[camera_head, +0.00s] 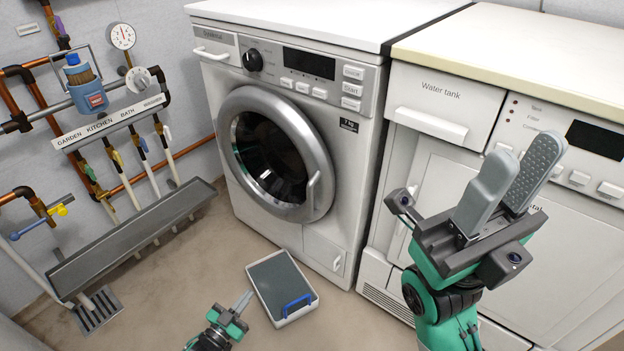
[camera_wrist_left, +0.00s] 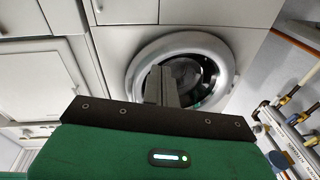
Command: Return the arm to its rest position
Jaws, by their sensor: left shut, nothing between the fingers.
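My left gripper (camera_head: 246,297) is low in the head view, above the floor and beside the left edge of a shallow tray (camera_head: 313,301). Its thin fingers are shut together with nothing between them. In the left wrist view the closed fingers (camera_wrist_left: 161,86) stand in front of the washing machine's round door. My right gripper (camera_head: 525,155) is raised at the right of the head view, in front of the right-hand appliance. Its two grey fingers stand apart with nothing seen between them.
The washing machine (camera_head: 356,135) has its round door (camera_head: 232,150) closed. Pipes, valves and a long grey trough (camera_head: 130,243) line the left wall. A floor drain (camera_head: 98,311) lies below. Floor between trough and tray is clear.

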